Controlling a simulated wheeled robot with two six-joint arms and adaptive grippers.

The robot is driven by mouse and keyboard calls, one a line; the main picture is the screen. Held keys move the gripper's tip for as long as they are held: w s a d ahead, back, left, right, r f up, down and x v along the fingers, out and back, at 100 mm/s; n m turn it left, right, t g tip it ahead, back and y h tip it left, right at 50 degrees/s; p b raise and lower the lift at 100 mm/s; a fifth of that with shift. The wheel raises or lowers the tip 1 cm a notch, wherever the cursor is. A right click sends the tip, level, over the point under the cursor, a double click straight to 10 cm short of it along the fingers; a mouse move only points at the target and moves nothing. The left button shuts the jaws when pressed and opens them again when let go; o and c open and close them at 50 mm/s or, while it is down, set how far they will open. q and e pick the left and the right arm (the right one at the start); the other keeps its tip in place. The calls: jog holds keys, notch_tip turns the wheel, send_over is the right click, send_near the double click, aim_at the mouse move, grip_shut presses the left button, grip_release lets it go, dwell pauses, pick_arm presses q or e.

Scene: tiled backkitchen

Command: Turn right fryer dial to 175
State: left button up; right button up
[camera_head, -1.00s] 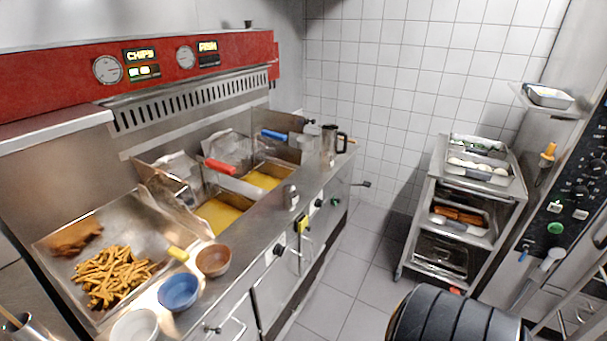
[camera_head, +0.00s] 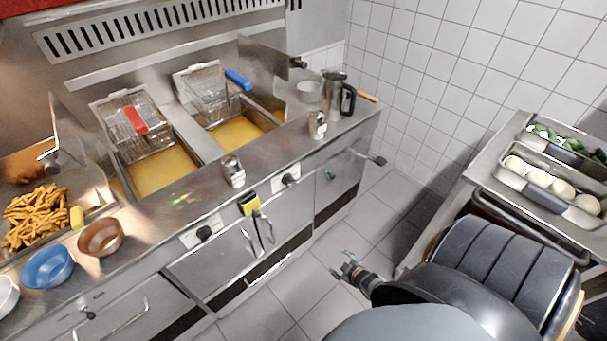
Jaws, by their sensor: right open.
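The right fryer dial (camera_head: 290,179) is a black knob on a pale plate on the steel front, below the right fryer (camera_head: 236,133). A similar left dial (camera_head: 204,233) sits further left on the same front. Any markings on the dials are too small to read. My right gripper (camera_head: 346,268) is open and empty above the floor, below and to the right of the right dial, apart from it. My left gripper is not in view.
A green knob (camera_head: 329,174) is further right. A trolley with trays (camera_head: 548,188) stands at the right. The tiled floor (camera_head: 310,275) between is clear.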

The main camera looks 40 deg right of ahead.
jog(key=w+d+r+n+t+b, duration=0.2)
jog(key=w+r+n+t, duration=0.15)
jog(key=w+r, duration=0.4)
jog(key=n+t+y+b, duration=0.2)
jog(key=n+t+y, duration=0.1)
jog(key=n+t, duration=0.25)
send_near(293, 184)
jog(key=m, duration=0.1)
jog(key=w, duration=0.3)
jog(key=w+b, duration=0.1)
jog(key=w, duration=0.2)
jog(key=w+b, duration=0.1)
jog(key=w, duration=0.3)
jog(key=shift+a, duration=0.4)
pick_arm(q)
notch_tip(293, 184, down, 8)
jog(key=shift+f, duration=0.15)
pick_arm(e)
jog(key=c, duration=1.1)
